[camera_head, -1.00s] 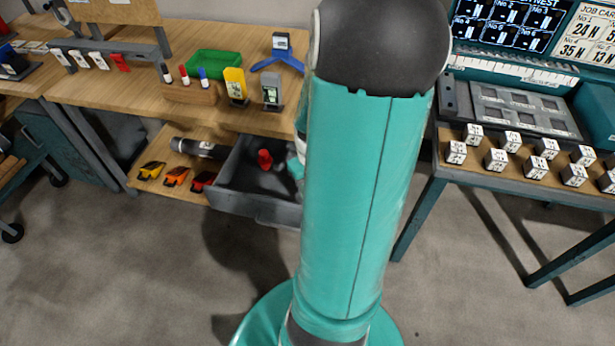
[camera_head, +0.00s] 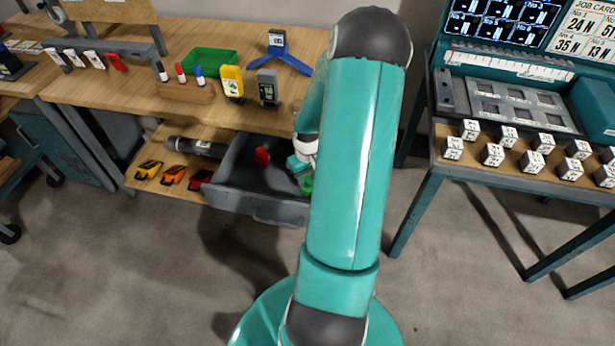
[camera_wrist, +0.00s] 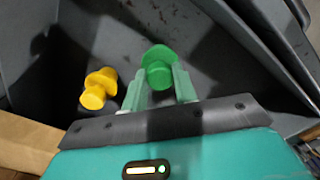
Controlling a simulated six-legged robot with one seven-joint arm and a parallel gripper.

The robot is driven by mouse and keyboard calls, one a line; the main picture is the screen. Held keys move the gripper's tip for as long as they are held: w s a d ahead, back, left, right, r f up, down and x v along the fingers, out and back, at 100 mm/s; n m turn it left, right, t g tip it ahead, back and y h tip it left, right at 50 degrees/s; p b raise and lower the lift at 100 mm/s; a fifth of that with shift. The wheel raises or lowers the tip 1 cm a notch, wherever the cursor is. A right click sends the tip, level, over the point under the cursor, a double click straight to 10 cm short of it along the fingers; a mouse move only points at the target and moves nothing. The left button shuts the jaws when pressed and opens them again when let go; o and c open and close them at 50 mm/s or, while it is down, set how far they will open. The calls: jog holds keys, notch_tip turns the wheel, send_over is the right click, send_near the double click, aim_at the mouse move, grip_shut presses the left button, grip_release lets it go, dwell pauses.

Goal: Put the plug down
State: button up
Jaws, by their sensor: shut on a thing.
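A green plug (camera_wrist: 158,68) is between the two fingers of my gripper (camera_wrist: 160,88) in the wrist view, and the fingers are shut on it. The green plug also shows in the head view (camera_head: 306,184), just below my gripper (camera_head: 303,166), over the right part of the open grey drawer (camera_head: 250,204). I cannot tell whether it touches the drawer floor. A yellow plug (camera_wrist: 98,88) is in the drawer left of my gripper in the wrist view. A red plug (camera_head: 262,156) stands in the drawer in the head view. My arm hides the drawer's right end.
The workbench top (camera_head: 120,88) overhangs the drawer's back. A dark flashlight (camera_head: 196,147) and several small coloured clips (camera_head: 172,176) lie on the lower shelf left of the drawer. A table with lettered cubes (camera_head: 533,160) stands at right. Drawer floor beside the plugs is bare.

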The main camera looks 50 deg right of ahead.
jog(key=shift+f, duration=0.2)
jog(key=o, duration=0.8)
notch_tip(320, 180, up, 12)
jog(key=shift+r, duration=0.2)
jog(key=w+a+r+n+t+h, duration=0.1)
jog(key=w+a+r, duration=0.1)
jog(key=a+r, duration=0.65)
jog(key=w+a+r+n+t+h, duration=0.1)
jog(key=w+a+r, duration=0.2)
jog(key=a+r, duration=0.55)
jog(key=s+a+r+n+t+y, duration=0.1)
jog(key=s+a+r, duration=0.2)
jog(key=a, duration=0.6)
jog(key=s+a+r+n+t+y, duration=0.1)
jog(key=s+a, duration=0.4)
jog(key=a, duration=0.5)
notch_tip(320, 180, up, 3)
jog(key=shift+f+t, duration=0.2)
jog(key=shift+t, duration=0.6)
